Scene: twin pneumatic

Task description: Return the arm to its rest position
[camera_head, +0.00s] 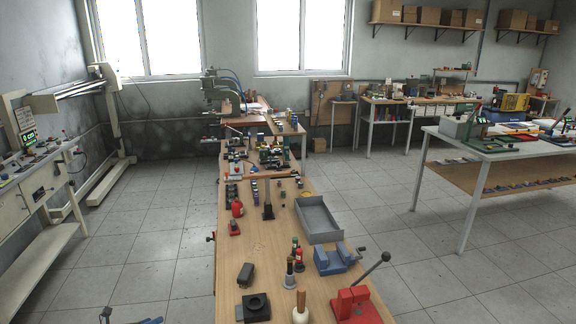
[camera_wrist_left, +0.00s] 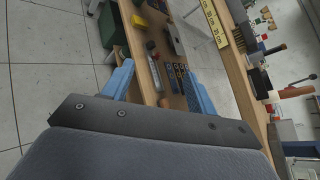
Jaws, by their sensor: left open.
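My left gripper (camera_wrist_left: 160,88) shows in the left wrist view as two blue fingers spread apart, with nothing held between them. In the head view only a small part of the left gripper (camera_head: 148,321) shows at the bottom edge, left of the long wooden workbench (camera_head: 262,240) and over the floor. It is apart from the bench's things. The rest of my left arm is mostly out of the picture. My right gripper is in neither view.
A side table (camera_head: 492,146) stands right. Tiled floor (camera_head: 150,235) is clear left of the bench.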

